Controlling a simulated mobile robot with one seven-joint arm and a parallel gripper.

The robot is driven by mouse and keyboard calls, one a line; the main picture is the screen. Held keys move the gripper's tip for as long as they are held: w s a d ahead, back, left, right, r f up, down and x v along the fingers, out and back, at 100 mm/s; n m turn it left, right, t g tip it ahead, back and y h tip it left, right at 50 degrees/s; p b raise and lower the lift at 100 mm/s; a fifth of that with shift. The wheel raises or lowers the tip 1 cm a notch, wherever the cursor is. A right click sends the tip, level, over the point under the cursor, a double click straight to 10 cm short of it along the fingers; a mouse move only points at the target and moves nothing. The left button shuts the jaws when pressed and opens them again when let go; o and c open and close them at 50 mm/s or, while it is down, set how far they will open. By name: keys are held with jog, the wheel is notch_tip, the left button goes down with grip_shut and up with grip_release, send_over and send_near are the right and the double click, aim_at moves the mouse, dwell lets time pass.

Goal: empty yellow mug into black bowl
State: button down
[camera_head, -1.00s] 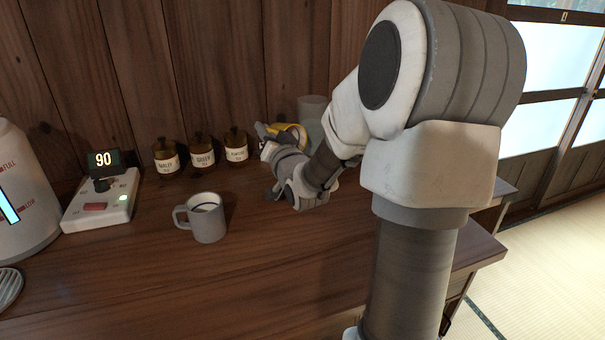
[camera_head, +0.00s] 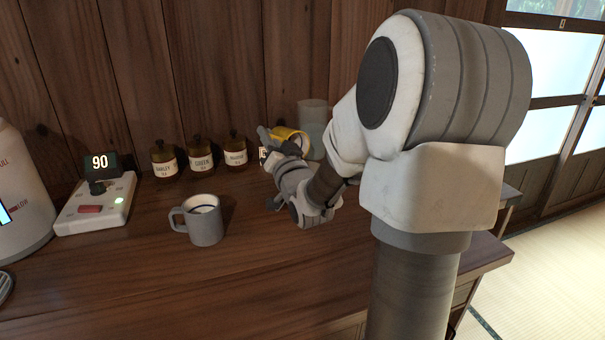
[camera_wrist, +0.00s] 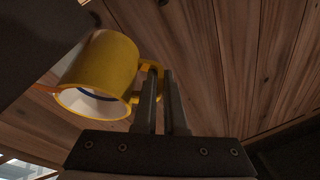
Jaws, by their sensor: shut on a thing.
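The yellow mug (camera_head: 291,137) is near the back of the counter in the head view, tilted and partly hidden behind my gripper (camera_head: 268,142). In the wrist view the mug (camera_wrist: 108,62) shows its yellow side and white inside with a dark band. My gripper's fingers (camera_wrist: 163,85) are shut on its handle. No black bowl can be made out; my arm covers part of the counter.
A grey mug (camera_head: 205,222) with pale contents stands on the wooden counter (camera_head: 130,275). Three labelled brown jars (camera_head: 200,155) line the back wall. A control box reading 90 (camera_head: 97,200) and a white kettle (camera_head: 20,200) are left. A grey cylinder (camera_head: 312,122) stands behind the yellow mug.

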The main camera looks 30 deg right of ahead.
jog(key=shift+s+r+t, duration=0.25)
jog(key=shift+s+t, duration=0.2)
jog(key=shift+t, duration=0.35)
dwell(0.4)
jog(key=shift+s+r+m+t+h, duration=0.2)
jog(key=shift+r+t, duration=0.1)
jog(key=shift+r, duration=0.15)
jog(key=shift+s+r+m+t+h, duration=0.2)
jog(key=shift+r+t, duration=0.1)
jog(key=shift+r, duration=0.1)
dwell(0.4)
